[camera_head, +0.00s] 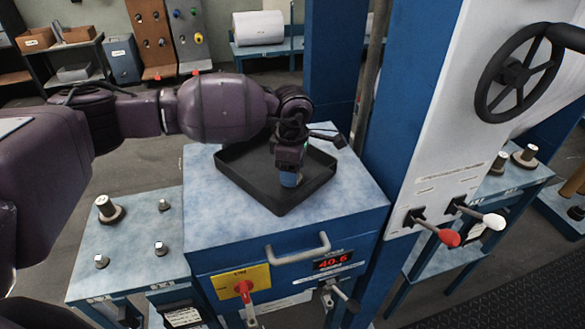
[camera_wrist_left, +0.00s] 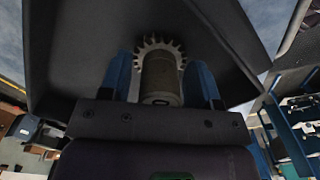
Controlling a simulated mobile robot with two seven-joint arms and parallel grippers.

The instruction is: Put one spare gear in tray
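The black tray (camera_head: 232,180) lies on top of a blue cabinet; its dark wall also shows in the left wrist view (camera_wrist_left: 75,70). My left gripper (camera_head: 290,180) points down into the tray, with its blue fingertips low over the tray floor. In the left wrist view, a grey toothed gear with a cylindrical hub (camera_wrist_left: 160,75) sits between the two blue fingers of my left gripper (camera_wrist_left: 161,80). A narrow gap shows on each side of the hub, so the fingers look open around it. The gear is hidden in the head view. My right gripper is out of view.
A blue column (camera_head: 400,120) stands close right of the tray. A handle (camera_head: 297,250) and levers project from the cabinet front.

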